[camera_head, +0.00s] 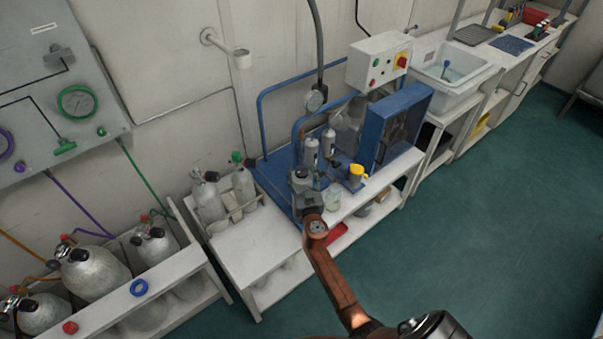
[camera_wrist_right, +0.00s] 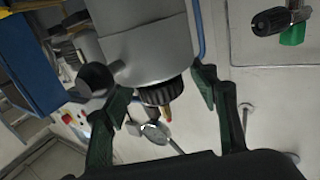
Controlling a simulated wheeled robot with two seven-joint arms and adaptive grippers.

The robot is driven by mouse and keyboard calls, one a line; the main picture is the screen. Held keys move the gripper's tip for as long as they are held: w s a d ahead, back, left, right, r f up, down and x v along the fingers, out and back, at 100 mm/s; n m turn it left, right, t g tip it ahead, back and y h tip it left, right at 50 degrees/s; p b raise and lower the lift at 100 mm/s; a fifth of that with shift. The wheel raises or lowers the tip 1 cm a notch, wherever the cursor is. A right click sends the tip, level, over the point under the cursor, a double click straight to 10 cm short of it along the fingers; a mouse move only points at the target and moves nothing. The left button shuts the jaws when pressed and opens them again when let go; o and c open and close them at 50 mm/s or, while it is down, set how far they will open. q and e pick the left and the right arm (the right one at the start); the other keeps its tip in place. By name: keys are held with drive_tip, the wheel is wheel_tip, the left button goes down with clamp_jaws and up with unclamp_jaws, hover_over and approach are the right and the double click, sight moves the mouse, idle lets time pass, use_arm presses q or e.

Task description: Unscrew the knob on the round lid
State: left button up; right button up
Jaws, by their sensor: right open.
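In the right wrist view a pale grey cylinder with a rounded end (camera_wrist_right: 150,60) comes in from the top of the picture. A black ribbed knob (camera_wrist_right: 160,92) sits on that end, with a small brass-coloured tip beyond it. My right gripper (camera_wrist_right: 162,96) is open, its dark fingers on either side of the knob with a visible gap to each. A second black knob (camera_wrist_right: 96,79) sticks out at the cylinder's side, close to the left finger. In the head view my right gripper (camera_head: 304,188) is over the workbench and hides much of the cylinder. My left gripper is not in view.
Beside my gripper stand a glass jar (camera_head: 332,197), a yellow-topped container (camera_head: 357,172) and grey cylinders (camera_head: 312,151). A blue box (camera_head: 399,125) stands behind to the right. Grey bottles (camera_head: 243,186) stand in a rack to the left. The white bench top (camera_head: 252,245) is bare in front.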

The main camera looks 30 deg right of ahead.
drive_tip(key=shift+c, duration=0.6)
drive_tip(key=c, duration=1)
drive_tip(key=shift+c, duration=0.4)
